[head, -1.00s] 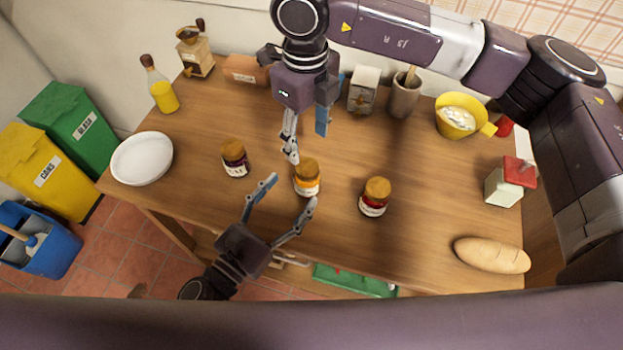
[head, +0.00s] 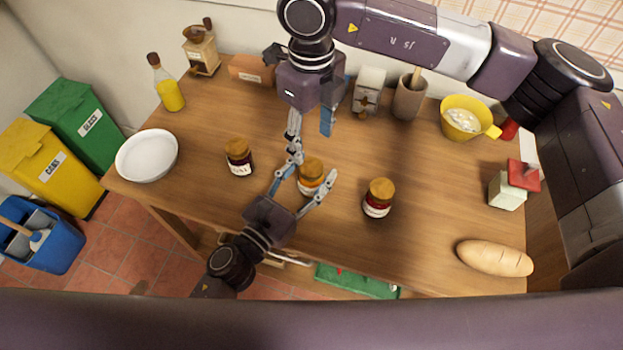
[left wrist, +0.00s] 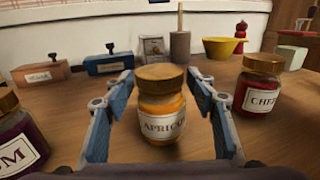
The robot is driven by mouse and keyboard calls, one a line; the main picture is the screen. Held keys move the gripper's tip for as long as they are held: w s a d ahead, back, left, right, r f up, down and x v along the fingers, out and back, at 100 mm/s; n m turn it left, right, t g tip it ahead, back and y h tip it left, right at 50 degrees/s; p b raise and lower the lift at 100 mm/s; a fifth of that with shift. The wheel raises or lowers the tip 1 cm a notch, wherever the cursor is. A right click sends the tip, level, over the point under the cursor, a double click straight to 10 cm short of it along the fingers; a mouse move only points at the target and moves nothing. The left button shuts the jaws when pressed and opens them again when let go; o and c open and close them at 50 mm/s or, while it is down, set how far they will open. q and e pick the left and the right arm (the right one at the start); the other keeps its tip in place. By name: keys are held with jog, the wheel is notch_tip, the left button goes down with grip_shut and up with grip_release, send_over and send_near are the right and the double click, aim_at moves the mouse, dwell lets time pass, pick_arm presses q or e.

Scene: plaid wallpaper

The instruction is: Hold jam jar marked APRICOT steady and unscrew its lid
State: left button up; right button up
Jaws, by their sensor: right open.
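The jam jar marked APRICOT (head: 310,184) stands upright on the table, its golden lid (left wrist: 160,72) on top and orange jam inside. In the left wrist view the label shows in front, its last letter cut by shadow or the jar's curve. My left gripper (head: 312,171) is open, with one blue-padded finger on each side of the jar; the left wrist view shows gaps between pads and glass. My right gripper (head: 309,142) is open, pointing down above and just behind the jar, holding nothing. Part of the jar is hidden by the left fingers in the head view.
A dark jam jar (head: 239,158) stands to the left and a red jam jar (head: 378,198) to the right, both near my left fingers. A white plate (head: 147,156), bread loaf (head: 495,258) and yellow bowl (head: 463,118) sit farther off. The table's front is mostly clear.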

aim_at(312, 166)
pick_arm(q)
grip_shut()
pick_arm(e)
notch_tip(312, 166, down, 8)
dwell(0.8)
jog(key=c, duration=1.2)
jog(key=n, duration=0.6)
jog(key=shift+n, duration=0.3)
jog(key=shift+c, duration=0.2)
